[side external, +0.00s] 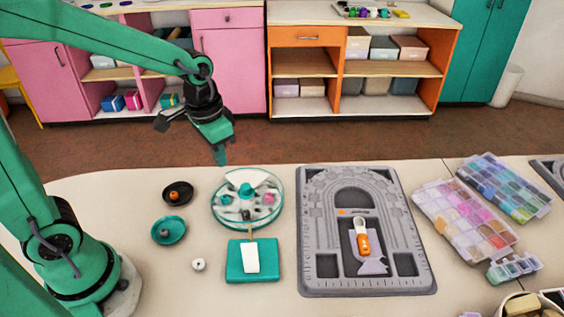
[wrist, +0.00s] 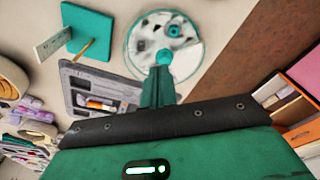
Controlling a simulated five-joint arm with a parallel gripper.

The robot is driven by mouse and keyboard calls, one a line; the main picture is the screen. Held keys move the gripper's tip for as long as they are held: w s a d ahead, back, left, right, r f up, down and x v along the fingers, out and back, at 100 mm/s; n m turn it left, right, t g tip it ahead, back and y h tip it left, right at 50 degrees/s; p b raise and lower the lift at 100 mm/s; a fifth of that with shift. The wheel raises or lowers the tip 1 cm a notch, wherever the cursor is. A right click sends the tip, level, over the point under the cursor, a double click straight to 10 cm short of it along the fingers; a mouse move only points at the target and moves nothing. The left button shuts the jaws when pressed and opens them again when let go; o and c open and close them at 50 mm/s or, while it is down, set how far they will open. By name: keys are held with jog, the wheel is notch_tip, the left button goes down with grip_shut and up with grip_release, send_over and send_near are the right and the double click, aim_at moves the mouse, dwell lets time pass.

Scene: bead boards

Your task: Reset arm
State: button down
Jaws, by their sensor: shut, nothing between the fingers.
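My teal gripper (side external: 220,157) hangs in the air above the far edge of the table, behind the round dish. Its fingers are together with nothing between them. In the wrist view the closed fingertips (wrist: 164,60) overlap the near part of the round clear dish (wrist: 150,25). My gripper touches nothing that I can see.
The round dish (side external: 228,222) holds several small pieces. Beside it are a black saucer (side external: 168,199), a teal saucer (side external: 162,238), a white bead (side external: 198,265) and a teal block (side external: 235,272). A grey bead board (side external: 322,274) and bead boxes (side external: 466,222) lie to the right.

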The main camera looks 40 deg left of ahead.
jog(key=s+a+r+n+t, duration=0.2)
jog(key=s+r+t, duration=0.2)
jog(key=s+r, duration=0.4)
jog(key=shift+s+a+r, duration=0.3)
jog(key=shift+s+r, duration=0.1)
jog(key=shift+s, duration=0.95)
